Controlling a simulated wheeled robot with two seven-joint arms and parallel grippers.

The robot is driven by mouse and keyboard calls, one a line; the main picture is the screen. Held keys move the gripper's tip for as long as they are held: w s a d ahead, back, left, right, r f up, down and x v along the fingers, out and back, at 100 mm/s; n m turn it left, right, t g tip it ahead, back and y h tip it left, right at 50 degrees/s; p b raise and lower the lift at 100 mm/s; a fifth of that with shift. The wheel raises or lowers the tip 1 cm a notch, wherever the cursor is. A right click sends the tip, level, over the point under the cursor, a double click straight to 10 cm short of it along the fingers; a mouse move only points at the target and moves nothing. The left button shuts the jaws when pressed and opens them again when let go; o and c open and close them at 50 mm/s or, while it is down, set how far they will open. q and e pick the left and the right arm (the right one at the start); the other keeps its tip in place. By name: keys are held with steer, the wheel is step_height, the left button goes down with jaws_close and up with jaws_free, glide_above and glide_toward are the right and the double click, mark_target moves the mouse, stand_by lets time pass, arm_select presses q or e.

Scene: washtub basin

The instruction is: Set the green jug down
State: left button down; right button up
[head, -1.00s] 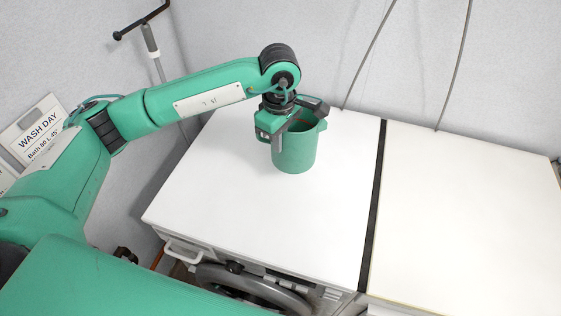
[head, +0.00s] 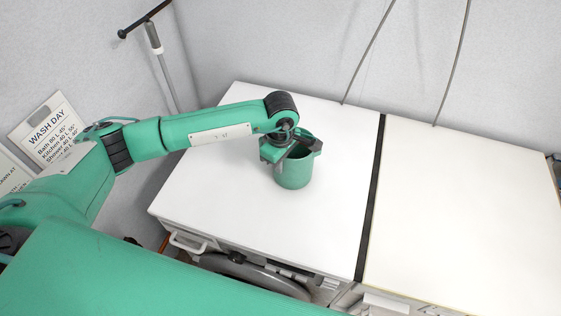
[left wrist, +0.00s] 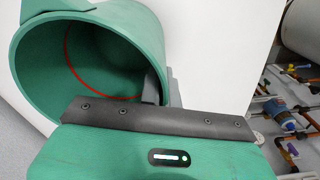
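The green jug (head: 294,172) is upright, low over the left white top (head: 215,185). No clear gap shows under its base, but I cannot tell whether it touches the surface. My left gripper (head: 287,150) is at the jug's rim, shut on it, with a dark finger reaching to the jug's mouth. In the left wrist view the jug (left wrist: 95,20) shows its open mouth, with a thin red ring inside. The grey finger bar lies across the near rim and hides part of it. My right gripper is not in view.
A second white top (head: 470,220) lies to the right, beyond a dark gap (head: 371,200). Both tops look clear apart from the jug. A wall stands behind with hanging cables (head: 368,50). A sign (head: 48,130) and a pole (head: 160,60) are at the left.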

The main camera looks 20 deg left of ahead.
arm_select(q)
steer(key=shift+f, duration=0.15)
steer(key=c, duration=1.6)
jaws_free()
steer(key=shift+c, duration=0.2)
